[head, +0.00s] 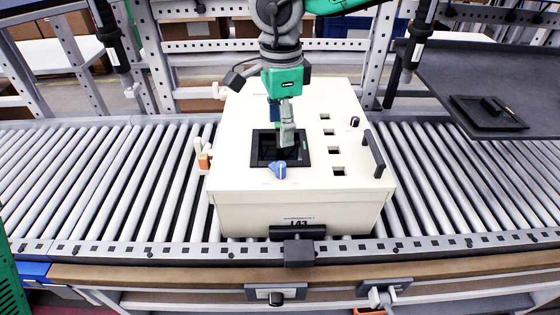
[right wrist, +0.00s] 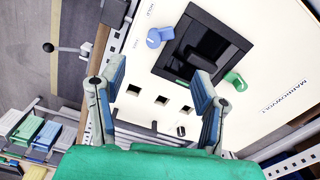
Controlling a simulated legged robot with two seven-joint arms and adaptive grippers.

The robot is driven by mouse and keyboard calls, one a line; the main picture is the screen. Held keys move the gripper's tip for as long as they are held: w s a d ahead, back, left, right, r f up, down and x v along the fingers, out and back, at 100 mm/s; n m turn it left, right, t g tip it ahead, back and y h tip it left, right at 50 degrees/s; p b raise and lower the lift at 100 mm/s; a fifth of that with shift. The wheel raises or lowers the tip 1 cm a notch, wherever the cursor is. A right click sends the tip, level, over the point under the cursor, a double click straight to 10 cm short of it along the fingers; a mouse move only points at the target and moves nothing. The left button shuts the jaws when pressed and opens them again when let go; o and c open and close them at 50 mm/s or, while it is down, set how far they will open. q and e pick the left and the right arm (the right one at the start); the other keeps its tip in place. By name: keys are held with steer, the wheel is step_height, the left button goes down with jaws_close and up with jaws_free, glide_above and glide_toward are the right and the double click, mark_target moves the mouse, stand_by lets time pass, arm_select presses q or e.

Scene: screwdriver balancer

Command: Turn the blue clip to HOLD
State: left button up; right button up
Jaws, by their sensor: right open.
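The blue clip (head: 278,170) sits on the near rim of the dark square opening (head: 262,158) in the cream box (head: 235,115). A green clip (right wrist: 236,80) sits at the opening's opposite side. My left gripper is not in view.
The box stands on a roller conveyor (head: 110,180). Several small square holes and a black handle (head: 373,154) are on its right side. An orange and white fitting (head: 203,156) is at its left. A dark tray (head: 488,112) lies on the table at right.

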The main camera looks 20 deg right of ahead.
mark_target(280, 162)
step_height(280, 162, down, 10)
stand_by(0.3)
steer(key=shift+c, duration=0.3)
steer(key=c, duration=1.1)
